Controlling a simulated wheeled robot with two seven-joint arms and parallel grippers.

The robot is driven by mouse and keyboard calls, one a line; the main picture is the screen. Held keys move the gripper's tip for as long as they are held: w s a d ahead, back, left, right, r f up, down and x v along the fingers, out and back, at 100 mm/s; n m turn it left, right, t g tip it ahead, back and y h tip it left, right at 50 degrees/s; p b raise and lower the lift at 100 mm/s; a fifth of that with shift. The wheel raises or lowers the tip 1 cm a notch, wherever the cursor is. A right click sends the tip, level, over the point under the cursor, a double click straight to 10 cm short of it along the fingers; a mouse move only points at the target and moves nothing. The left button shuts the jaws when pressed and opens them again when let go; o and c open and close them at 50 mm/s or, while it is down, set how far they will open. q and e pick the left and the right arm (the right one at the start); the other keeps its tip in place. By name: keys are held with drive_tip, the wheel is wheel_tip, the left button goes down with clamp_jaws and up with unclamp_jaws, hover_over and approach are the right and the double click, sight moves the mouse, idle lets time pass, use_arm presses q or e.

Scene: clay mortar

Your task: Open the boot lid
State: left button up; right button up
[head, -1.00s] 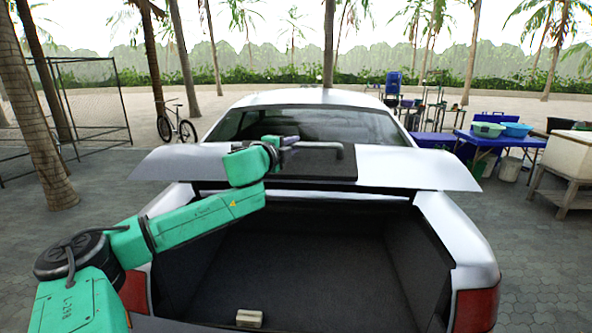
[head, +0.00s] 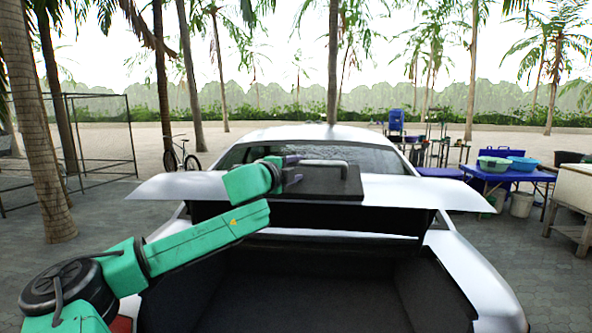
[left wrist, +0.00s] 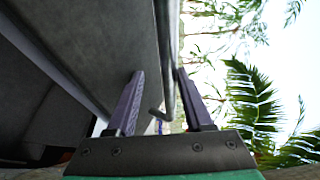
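The silver boot lid (head: 420,190) stands raised above the open boot of the white car, with its dark underside (head: 300,216) showing below its edge. A dark panel (head: 335,184) in its middle carries a grey bar handle (head: 325,162). My left gripper (head: 292,169) is at the left end of this handle. In the left wrist view my left gripper (left wrist: 160,72) has its two fingers apart, and the handle bar (left wrist: 173,40) runs between them, closer to the right finger. I cannot tell whether it touches. My right gripper is out of view.
The dark boot interior (head: 310,300) is open below the lid. A blue table with basins (head: 495,180) and a pale box on a stand (head: 575,190) are at the right. A bicycle (head: 181,155) and a wire frame (head: 100,140) stand at the left.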

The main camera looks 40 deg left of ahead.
sight(285, 201)
use_arm(q)
drive_tip(key=shift+f, duration=0.1)
drive_tip(key=shift+s+d+b, duration=0.1)
drive_tip(key=shift+s+b, duration=0.6)
drive_tip(key=shift+s, duration=0.05)
drive_tip(key=b+v, duration=0.2)
drive_tip(key=f+b+v, duration=0.1)
drive_tip(key=b+v, duration=0.1)
drive_tip(key=shift+d, duration=0.1)
drive_tip(key=r+b+v, duration=0.1)
drive_tip(key=b+v, duration=0.3)
drive_tip(key=v, duration=0.5)
drive_tip(key=shift+r, duration=0.2)
drive_tip(key=shift+s, duration=0.1)
